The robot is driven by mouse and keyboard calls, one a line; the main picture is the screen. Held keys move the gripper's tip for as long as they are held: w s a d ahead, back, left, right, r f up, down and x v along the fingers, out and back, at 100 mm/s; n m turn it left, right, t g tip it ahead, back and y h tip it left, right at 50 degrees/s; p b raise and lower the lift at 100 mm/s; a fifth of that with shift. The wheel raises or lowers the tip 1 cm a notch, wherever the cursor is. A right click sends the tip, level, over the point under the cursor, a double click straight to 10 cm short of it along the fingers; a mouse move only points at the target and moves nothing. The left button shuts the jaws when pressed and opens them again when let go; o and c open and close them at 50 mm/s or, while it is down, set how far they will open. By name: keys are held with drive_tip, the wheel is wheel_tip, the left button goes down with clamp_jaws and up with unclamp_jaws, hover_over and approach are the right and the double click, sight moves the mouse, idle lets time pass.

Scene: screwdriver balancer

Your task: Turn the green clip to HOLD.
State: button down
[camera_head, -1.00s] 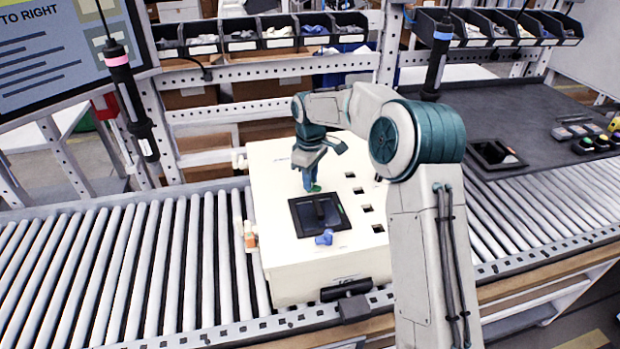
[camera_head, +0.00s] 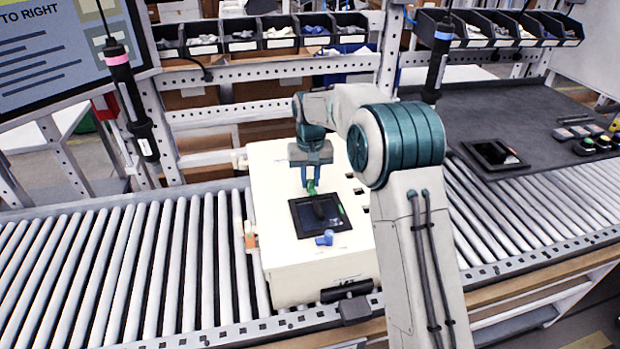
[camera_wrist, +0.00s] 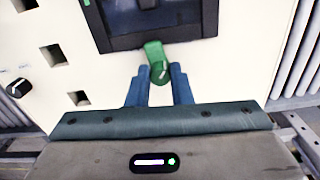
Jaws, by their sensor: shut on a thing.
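The green clip (camera_head: 312,187) stands at the far edge of the dark framed panel (camera_head: 302,222) on top of the cream box (camera_head: 275,265). In the wrist view the green clip (camera_wrist: 157,62) has a round head with a light pointer mark and a tab reaching over the panel's frame. My gripper (camera_head: 308,184) comes down from above. In the wrist view its two blue fingers (camera_wrist: 160,75) are closed on the clip's round head, one on each side. No HOLD label can be read in either view.
A blue clip (camera_head: 325,238) sits at the panel's near edge. A black knob (camera_wrist: 19,87) and several square holes lie beside the panel. Rollers (camera_head: 150,260) flank the box. Two hanging tools (camera_head: 130,95) are at left and right. A dark mat (camera_head: 530,120) is at right.

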sight(310, 181)
drive_tip(key=shift+r+m, duration=0.1)
drive_tip(key=shift+m, duration=0.7)
drive_tip(key=c, duration=1.3)
unclamp_jaws()
wheel_tip(310, 181, up, 14)
drive_tip(key=shift+b, duration=0.3)
